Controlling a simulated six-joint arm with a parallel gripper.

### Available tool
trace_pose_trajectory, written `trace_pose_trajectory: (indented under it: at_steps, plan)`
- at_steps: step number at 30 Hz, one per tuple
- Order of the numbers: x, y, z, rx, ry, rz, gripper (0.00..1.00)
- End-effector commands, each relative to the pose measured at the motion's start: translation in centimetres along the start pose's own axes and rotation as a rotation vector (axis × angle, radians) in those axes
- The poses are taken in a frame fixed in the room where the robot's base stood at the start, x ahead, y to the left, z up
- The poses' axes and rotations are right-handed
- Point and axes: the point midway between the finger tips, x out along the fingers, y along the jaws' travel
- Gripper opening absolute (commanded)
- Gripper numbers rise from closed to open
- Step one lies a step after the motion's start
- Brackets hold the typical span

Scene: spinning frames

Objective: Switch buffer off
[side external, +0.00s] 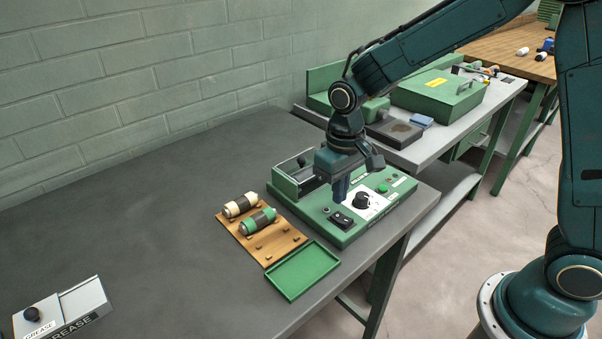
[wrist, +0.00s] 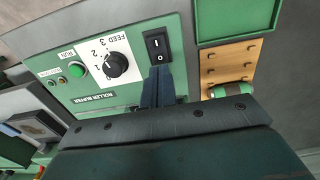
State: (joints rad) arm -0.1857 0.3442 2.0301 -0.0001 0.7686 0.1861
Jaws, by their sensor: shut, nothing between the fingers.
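The green roller buffer (side external: 335,227) stands on the grey bench, and its panel (wrist: 125,25) fills much of the wrist view. Its black rocker switch (side external: 341,219) is marked I and O; in the wrist view the switch (wrist: 157,43) has the O end nearer my fingers. My gripper (side external: 339,196) is shut and empty, pointing down over the panel just behind the switch. In the wrist view my fingertips (wrist: 158,70) are right beside the O end. I cannot tell whether they touch it. Which way the rocker is tipped is unclear.
A black feed knob (wrist: 115,64) and a green RUN button or lamp (wrist: 77,70) are on the same panel. A wooden rack (side external: 262,240) with two rollers and a green tray (side external: 302,270) lie left of the buffer. A grease box (side external: 62,308) stands front left.

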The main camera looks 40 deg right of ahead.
Motion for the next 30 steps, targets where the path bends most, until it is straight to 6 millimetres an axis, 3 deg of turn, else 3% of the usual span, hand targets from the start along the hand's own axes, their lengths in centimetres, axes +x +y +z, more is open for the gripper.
trace_pose_trajectory:
  at_steps: [15, 30]
  plan:
    - [-2.9, 0.0, 0.0, 0.000, 0.003, 0.000, 0.00]
    - [-3.3, 0.1, 0.1, 0.000, 0.004, -0.001, 0.00]
